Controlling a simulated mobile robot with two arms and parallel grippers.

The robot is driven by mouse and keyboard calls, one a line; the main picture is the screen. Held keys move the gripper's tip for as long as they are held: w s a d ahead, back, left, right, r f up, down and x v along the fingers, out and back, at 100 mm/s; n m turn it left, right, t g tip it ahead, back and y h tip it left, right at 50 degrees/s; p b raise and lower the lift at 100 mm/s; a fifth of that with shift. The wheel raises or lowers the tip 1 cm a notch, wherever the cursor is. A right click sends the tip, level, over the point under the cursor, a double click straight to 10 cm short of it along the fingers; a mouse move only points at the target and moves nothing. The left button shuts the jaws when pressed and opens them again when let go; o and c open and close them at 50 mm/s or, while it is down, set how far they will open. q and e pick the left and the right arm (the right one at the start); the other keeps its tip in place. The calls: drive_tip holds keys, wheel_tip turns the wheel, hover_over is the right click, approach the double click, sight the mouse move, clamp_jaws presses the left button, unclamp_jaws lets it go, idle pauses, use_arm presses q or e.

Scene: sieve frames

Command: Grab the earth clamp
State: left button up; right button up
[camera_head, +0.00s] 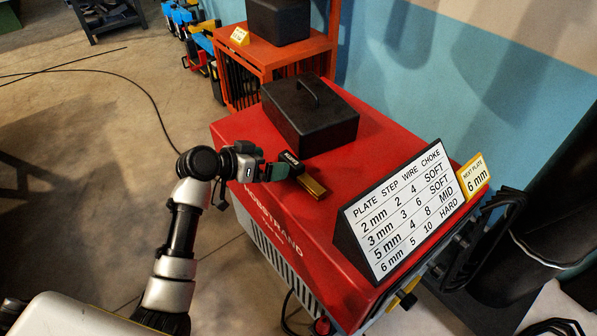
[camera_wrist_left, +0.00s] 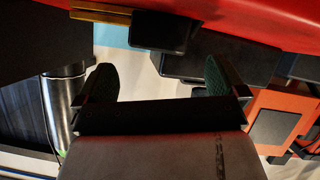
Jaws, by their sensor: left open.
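The earth clamp (camera_head: 314,187), with a brass-coloured bar and a black part, lies on the red welding machine's top (camera_head: 240,127) near its left edge. In the left wrist view the clamp (camera_wrist_left: 160,32) shows at the top, beyond the fingers. My left gripper (camera_head: 276,171) is at the clamp's left end, its fingertips close to the black part; the head view does not show whether they touch. In the left wrist view the left gripper (camera_wrist_left: 158,80) has its fingers wide apart with nothing between them. My right gripper is not in view.
A black case (camera_head: 312,120) stands behind the clamp. A settings board (camera_head: 400,215) and a yellow "6 mm" sign (camera_head: 473,178) stand to its right. Coiled black cable (camera_head: 487,235) hangs at the machine's right side. An orange stand (camera_head: 270,55) is behind. Open floor lies left.

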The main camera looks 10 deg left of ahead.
sight(301, 174)
use_arm(q)
drive_tip(key=shift+b+x, duration=0.5)
drive_tip(key=shift+x, duration=2.3)
drive_tip(key=shift+f, duration=0.1)
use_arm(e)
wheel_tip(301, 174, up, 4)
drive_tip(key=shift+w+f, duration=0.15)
use_arm(q)
drive_tip(key=shift+c, duration=0.5)
drive_tip(key=c, duration=0.8)
